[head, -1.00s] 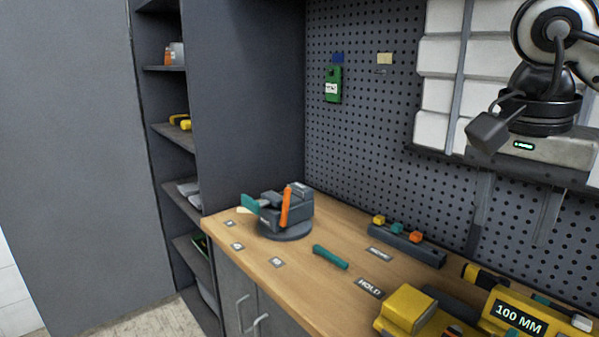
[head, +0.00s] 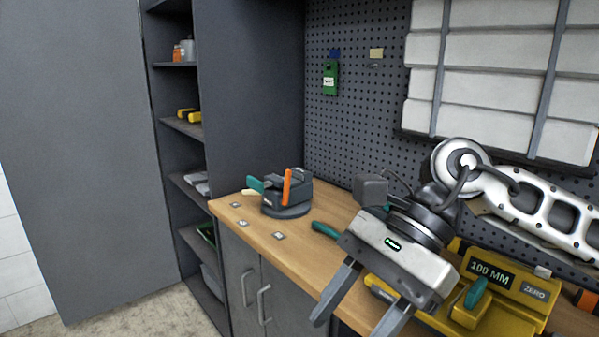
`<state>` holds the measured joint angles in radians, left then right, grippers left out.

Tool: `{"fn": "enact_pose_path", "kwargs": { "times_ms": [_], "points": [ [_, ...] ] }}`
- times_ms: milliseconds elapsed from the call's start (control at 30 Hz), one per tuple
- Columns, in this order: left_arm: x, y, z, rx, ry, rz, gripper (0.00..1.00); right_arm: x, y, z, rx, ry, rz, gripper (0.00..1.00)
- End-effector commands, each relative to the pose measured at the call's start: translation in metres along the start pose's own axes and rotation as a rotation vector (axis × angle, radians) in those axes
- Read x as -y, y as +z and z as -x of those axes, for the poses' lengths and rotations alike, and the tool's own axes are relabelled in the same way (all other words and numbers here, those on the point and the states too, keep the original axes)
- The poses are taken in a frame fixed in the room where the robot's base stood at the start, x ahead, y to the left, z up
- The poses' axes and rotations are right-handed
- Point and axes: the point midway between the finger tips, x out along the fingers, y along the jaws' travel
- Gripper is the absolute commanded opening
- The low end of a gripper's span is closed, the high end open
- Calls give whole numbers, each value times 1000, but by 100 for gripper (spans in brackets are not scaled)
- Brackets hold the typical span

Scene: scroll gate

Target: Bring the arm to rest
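My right gripper (head: 360,313), on the arm coming in from the right, hangs over the front edge of the workbench (head: 325,262). Its two fingers point down and are spread apart. I see nothing held between them. The lower finger tips are near the bottom of the head view, and one is partly cut off. My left gripper is not in view.
A dark vise (head: 288,194) with an orange handle stands at the bench's far left. A teal-handled tool (head: 326,230) lies near the gripper. A yellow 100 MM gauge block (head: 497,283) stands right of it. Shelves (head: 183,128) are at left.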

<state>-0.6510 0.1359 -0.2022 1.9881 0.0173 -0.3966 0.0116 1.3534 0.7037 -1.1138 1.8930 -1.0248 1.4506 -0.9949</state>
Motion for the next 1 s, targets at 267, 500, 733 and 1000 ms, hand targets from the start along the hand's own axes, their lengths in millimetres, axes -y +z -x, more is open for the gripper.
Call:
{"fn": "enact_pose_path", "kwargs": {
  "times_ms": [267, 500, 733, 1000],
  "points": [
    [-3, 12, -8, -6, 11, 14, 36, 22, 68, -58, 934, 29, -523, 48],
    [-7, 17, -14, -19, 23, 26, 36, 60, 14, -41, 1694, 128, -1203, 48],
    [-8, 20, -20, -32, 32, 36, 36, 51, -138, -82, 2354, 266, -1948, 48],
    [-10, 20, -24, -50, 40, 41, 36, -43, -267, -190, -1725, -229, 1563, 48]
  ]
}}
